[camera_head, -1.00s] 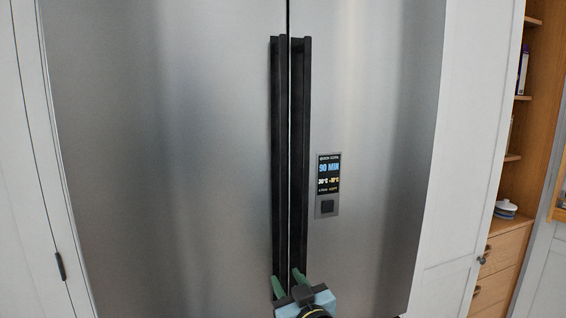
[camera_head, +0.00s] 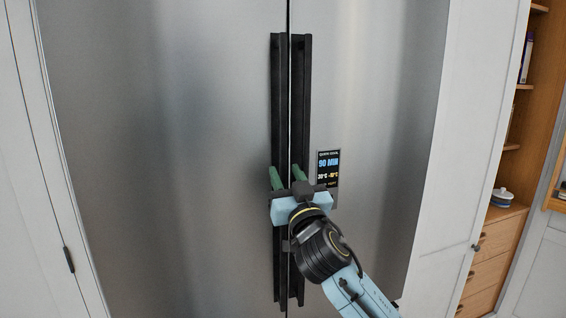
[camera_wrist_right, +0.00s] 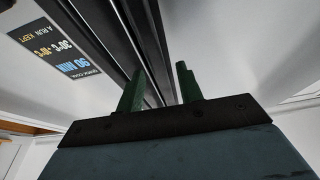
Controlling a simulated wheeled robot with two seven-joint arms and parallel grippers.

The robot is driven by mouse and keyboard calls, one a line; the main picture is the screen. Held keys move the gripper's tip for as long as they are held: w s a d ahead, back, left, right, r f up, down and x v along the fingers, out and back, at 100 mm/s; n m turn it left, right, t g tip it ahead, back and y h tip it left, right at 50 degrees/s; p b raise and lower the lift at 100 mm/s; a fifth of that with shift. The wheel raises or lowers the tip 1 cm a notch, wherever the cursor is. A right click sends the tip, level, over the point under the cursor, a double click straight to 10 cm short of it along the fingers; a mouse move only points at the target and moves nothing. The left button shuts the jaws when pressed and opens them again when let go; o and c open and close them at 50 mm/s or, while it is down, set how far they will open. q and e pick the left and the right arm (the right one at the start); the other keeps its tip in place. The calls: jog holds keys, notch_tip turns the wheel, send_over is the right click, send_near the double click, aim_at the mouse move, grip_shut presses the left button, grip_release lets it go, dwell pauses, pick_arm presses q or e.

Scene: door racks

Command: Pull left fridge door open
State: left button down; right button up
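The left fridge door (camera_head: 160,150) is brushed steel and closed, flush with the right door (camera_head: 390,100). Its long black vertical handle (camera_head: 278,100) stands beside the right door's matching handle (camera_head: 301,90), with a narrow gap between. My right gripper (camera_head: 286,173) is at the handles, around mid-height, its green fingers apart. In the right wrist view the gripper (camera_wrist_right: 160,85) is open, and the left door's handle (camera_wrist_right: 148,40) runs up to the space between its fingers. Whether a finger touches it I cannot tell. My left gripper is out of view.
A display panel (camera_head: 328,168) is on the right door, close to my right gripper. White cabinet panels flank the fridge. Wooden shelves and drawers (camera_head: 492,255) stand at the far right.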

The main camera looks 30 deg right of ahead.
jog(key=shift+x, duration=1.25)
jog(key=shift+c, duration=0.5)
grip_shut()
